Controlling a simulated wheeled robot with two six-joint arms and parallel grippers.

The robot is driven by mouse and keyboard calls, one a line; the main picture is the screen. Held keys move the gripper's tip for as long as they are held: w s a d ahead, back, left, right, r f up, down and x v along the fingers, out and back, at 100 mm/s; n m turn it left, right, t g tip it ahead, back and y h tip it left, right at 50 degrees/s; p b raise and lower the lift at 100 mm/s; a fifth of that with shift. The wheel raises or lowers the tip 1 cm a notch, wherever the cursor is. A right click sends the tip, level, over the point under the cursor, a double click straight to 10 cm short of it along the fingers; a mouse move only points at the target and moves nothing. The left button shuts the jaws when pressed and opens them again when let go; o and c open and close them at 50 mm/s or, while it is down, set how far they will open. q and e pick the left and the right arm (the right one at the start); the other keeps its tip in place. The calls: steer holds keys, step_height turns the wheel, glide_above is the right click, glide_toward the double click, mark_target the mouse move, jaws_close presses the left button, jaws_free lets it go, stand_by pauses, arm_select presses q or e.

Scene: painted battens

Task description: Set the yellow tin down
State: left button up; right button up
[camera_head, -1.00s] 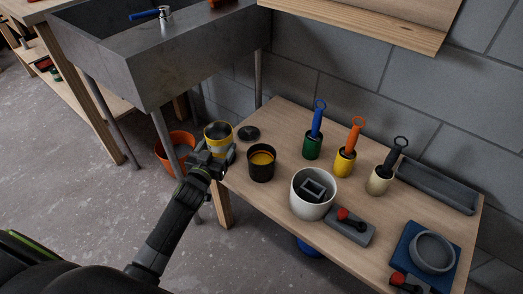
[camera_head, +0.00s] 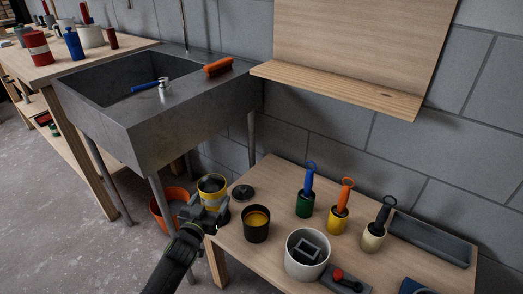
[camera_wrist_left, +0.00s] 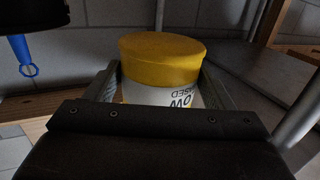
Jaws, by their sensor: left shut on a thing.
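The yellow tin (camera_head: 212,190) has a yellow and white wall and shows in my left gripper (camera_head: 207,207), at the left end of the low wooden table (camera_head: 282,175). The wrist view shows the tin (camera_wrist_left: 162,60) close up, with a yellow band and a white part with dark lettering that reads upside down. My left jaws (camera_wrist_left: 160,92) are on either side of it, shut on it. The gripper hides part of the tin, and I cannot tell whether its base touches anything. My right gripper is not in view.
A black pot (camera_head: 256,232) with yellow inside and a dark round lid (camera_head: 243,192) are on the table right of the tin. A white bucket (camera_head: 300,268) and several handled pots stand farther right. An orange bucket (camera_head: 160,214) and a grey sink (camera_head: 165,140) are left.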

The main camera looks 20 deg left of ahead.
arm_select(q)
steer(key=shift+r, duration=0.15)
